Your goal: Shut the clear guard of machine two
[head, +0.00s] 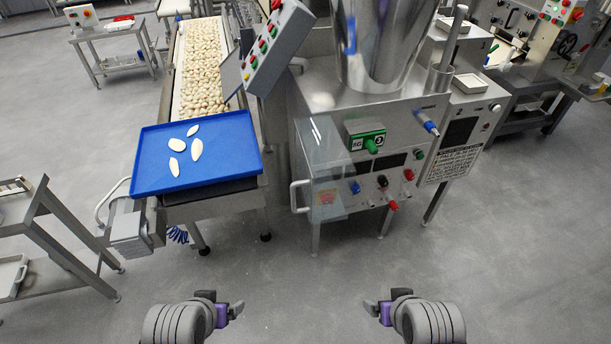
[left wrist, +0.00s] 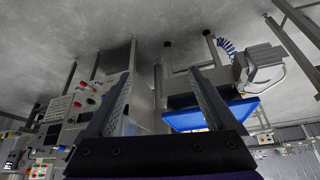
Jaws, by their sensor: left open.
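A steel machine (head: 395,120) with a large hopper stands right of centre in the head view. A clear guard (head: 326,150) hangs at the left part of its front and looks angled out from it; how far it is open is hard to tell. A pale bar handle (head: 299,197) shows at the guard's left edge. My left gripper (head: 232,309) is low in the head view, well short of the guard. In the left wrist view its two fingers (left wrist: 160,88) are apart with nothing between them. My right gripper (head: 373,307) is also short of the machine; its jaw opening is unclear.
A conveyor (head: 172,75) carrying pale pasta pieces ends at a blue tray (head: 222,167) left of the machine. A control box (head: 272,45) overhangs between them. A metal rack (head: 62,235) stands at the left. The grey floor before the machine is clear.

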